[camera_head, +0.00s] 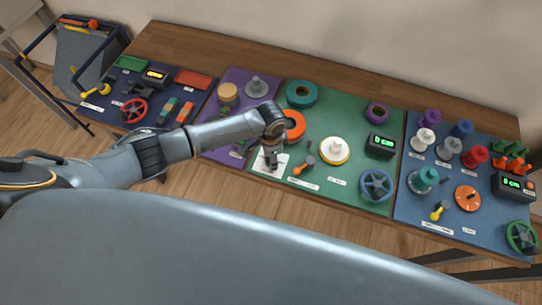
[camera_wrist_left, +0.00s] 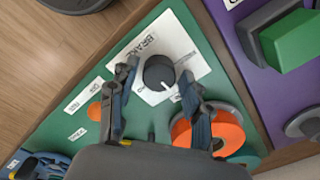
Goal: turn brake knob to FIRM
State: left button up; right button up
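The brake knob (camera_wrist_left: 158,71) is a dark round knob on a white plate (camera_wrist_left: 181,44) marked BRAKE. Its short white pointer points toward the bottom of the left wrist view. Small print around the knob is too small to read surely. My left gripper (camera_wrist_left: 158,84) is open, with one finger on each side of the knob; I cannot tell whether either finger touches it. In the head view my left gripper (camera_head: 271,158) hangs over the white plate (camera_head: 259,167), mostly hiding the knob. My right gripper is not in view.
Close by on the green panel (camera_head: 350,197) are an orange spool (camera_head: 294,125), a small orange-ended lever (camera_head: 303,165) and a white spool (camera_head: 335,149). A blue handwheel (camera_head: 376,185) stands further right. The purple panel (camera_wrist_left: 246,42) holds a green block.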

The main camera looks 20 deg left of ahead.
pick_arm(q)
jog(key=shift+r, duration=0.1)
notch_tip(320, 180, up, 12)
dwell(0.6)
dwell(0.4)
